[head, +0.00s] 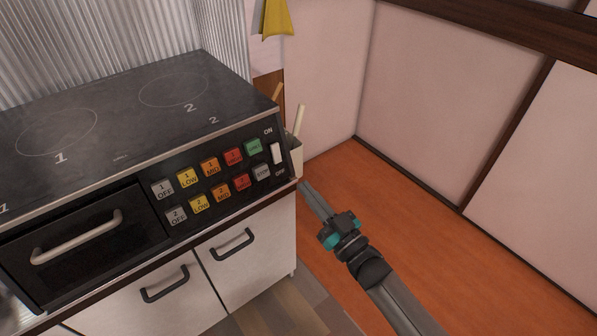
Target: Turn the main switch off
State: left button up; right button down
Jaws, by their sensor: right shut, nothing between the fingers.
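The main switch (277,153) is a white rocker at the right end of the stove's black control panel (150,190). "ON" is printed above it and "OFF" below it. I cannot tell for sure which way it is tipped. My right gripper (307,190) comes in from the lower right and points up and left. It is shut and empty, a little below and right of the switch in the picture, apart from it. My left gripper is not in view.
Two rows of coloured buttons (210,167) sit left of the switch. The cooktop (110,105) lies above, with an oven handle (77,238) at left. A utensil holder (294,155) stands close behind the panel's right end. The orange floor (440,245) at right is clear.

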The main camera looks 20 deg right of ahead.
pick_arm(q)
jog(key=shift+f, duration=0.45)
pick_arm(e)
jog(key=s+f, duration=0.1)
jog(key=s+d+f, duration=0.1)
jog(key=s, duration=0.2)
jog(key=shift+d+f, duration=0.25)
jog(key=shift+f, duration=0.15)
jog(key=shift+f, duration=0.1)
